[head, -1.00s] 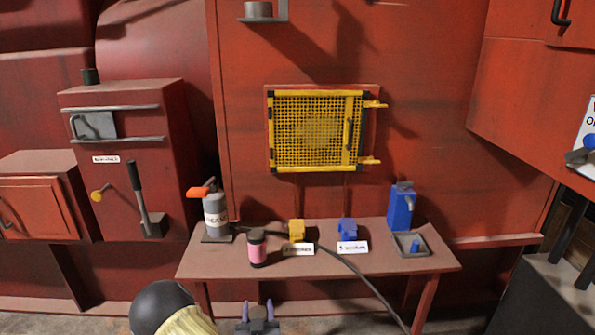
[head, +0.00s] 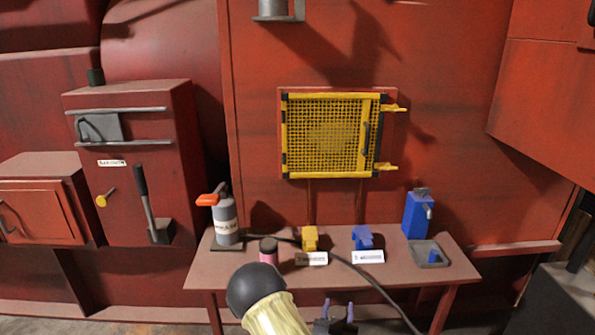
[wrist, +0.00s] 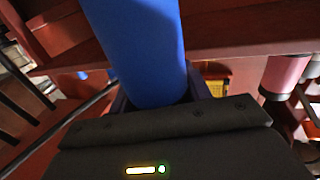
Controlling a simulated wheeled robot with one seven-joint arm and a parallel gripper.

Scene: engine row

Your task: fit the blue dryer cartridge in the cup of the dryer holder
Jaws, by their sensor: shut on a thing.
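The blue dryer cartridge (wrist: 140,45) is a large plain cylinder in the wrist view, held in my gripper (wrist: 160,90) and running up out of the frame. Its far end is out of view. In the head view my gripper (head: 338,312) shows only as two purple fingertips at the bottom edge, in front of the bench; the cartridge cannot be made out there. A grey cup on a wall bracket (head: 272,9), which looks like the dryer holder, is cut by the top edge of the head view, well above my gripper. Its inside is not visible.
A red bench (head: 405,285) carries a grey canister (head: 226,218), a pink cylinder (head: 268,252), a yellow part (head: 310,238), a blue part (head: 362,238) and a blue dispenser (head: 417,215). A black cable crosses it. A yellow mesh guard (head: 330,135) is on the wall above.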

